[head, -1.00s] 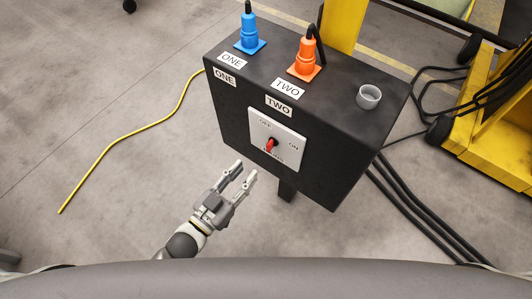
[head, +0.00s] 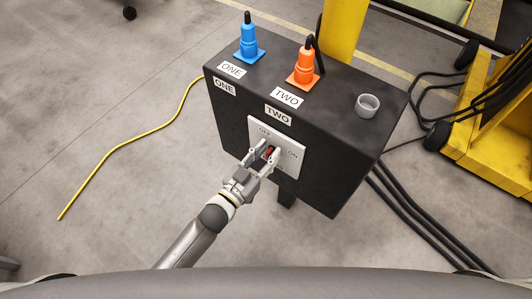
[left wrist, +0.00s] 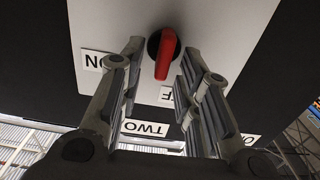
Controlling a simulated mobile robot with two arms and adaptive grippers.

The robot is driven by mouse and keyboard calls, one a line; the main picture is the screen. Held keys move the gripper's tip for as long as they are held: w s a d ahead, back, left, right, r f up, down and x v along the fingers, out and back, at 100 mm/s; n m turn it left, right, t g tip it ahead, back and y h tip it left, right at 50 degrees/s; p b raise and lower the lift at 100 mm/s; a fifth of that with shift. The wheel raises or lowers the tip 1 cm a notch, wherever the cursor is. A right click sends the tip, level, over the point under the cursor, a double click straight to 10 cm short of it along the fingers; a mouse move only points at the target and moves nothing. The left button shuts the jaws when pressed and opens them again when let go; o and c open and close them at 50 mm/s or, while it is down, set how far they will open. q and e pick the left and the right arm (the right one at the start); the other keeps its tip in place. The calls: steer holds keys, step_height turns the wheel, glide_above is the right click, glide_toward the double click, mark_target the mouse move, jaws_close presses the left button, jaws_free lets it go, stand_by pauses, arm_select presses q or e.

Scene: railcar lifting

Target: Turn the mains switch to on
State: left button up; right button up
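The mains switch is a white plate (head: 291,163) on the front of the black box, with OFF and ON labels and a red handle (head: 269,150). In the left wrist view the scene is upside down. There the red handle (left wrist: 166,55) sits on a dark round base and points down, towards the OFF label (left wrist: 167,94), with the ON label (left wrist: 93,62) to the left. My left gripper (head: 267,152) is at the plate, open, one finger on each side of the handle. Gaps show between handle and fingers (left wrist: 162,60). My right gripper is not in view.
The black box (head: 335,125) carries a blue plug (head: 249,40), an orange plug (head: 304,65) and a grey cup-shaped socket (head: 367,105) on top. A yellow cable (head: 130,143) lies on the floor at left. Black cables (head: 415,222) and a yellow machine (head: 490,140) are at right.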

arm_select(q)
steer(key=shift+c, duration=0.5)
jaws_close()
steer(key=shift+m, duration=0.3)
steer(key=m, duration=0.2)
steer(key=shift+s+d+m, duration=0.15)
steer(key=shift+d+m, duration=0.05)
steer(key=shift+m, duration=0.2)
steer(key=m, duration=0.3)
steer(key=m+b, duration=0.1)
steer(key=m, duration=0.1)
steer(key=f+m, duration=0.1)
steer(key=m, duration=0.2)
steer(key=shift+s+d+m+b, duration=0.3)
steer(key=shift+d, duration=0.1)
